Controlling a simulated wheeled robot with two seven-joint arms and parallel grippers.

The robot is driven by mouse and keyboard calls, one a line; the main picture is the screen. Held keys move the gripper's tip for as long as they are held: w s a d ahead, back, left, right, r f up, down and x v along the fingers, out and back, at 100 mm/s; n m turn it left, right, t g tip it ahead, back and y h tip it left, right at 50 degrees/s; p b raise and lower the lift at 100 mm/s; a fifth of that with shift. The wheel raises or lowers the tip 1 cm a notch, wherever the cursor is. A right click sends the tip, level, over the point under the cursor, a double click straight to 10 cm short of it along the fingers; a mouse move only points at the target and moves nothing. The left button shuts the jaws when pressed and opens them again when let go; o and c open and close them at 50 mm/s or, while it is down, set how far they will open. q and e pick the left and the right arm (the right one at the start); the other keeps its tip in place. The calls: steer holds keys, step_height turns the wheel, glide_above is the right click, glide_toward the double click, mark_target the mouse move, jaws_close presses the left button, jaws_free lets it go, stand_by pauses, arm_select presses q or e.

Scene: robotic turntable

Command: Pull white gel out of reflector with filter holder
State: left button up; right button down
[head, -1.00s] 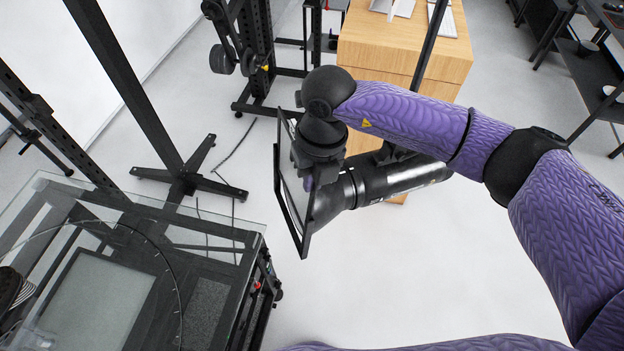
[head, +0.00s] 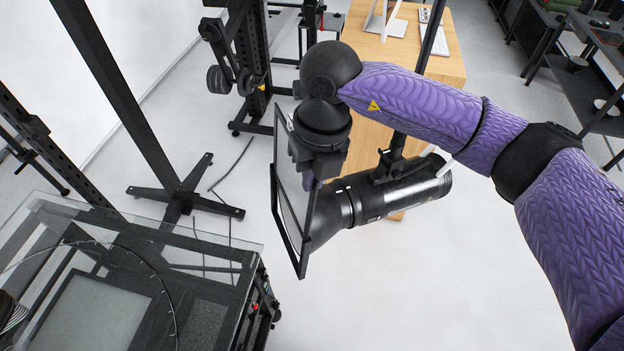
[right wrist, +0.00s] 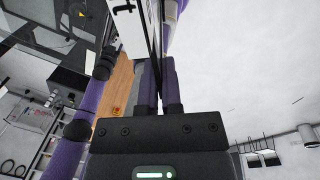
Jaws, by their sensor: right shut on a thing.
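The black-framed filter holder (head: 278,215) with the pale gel (head: 292,185) stands upright at the front of the black reflector (head: 331,217) in the head view. The reflector is on a black cylindrical lamp (head: 405,193). My right gripper (head: 312,178) reaches down at the holder's upper part from the lamp side. In the right wrist view its fingers (right wrist: 158,90) are shut on the holder's edge (right wrist: 152,35), which shows a white face with a black mark. I cannot tell how far the holder sits in the reflector's slot. My left gripper is not in view.
A glass-topped turntable (head: 240,256) stands at the lower left. Black stands (head: 182,197) rise behind it. A wooden desk (head: 440,85) is behind the lamp, with the lamp's pole in front. The floor right of the turntable is clear.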

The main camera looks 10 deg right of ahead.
steer(key=r, duration=0.5)
steer(key=shift+w+d, duration=0.1)
steer(key=shift+d, duration=0.1)
stand_by(0.4)
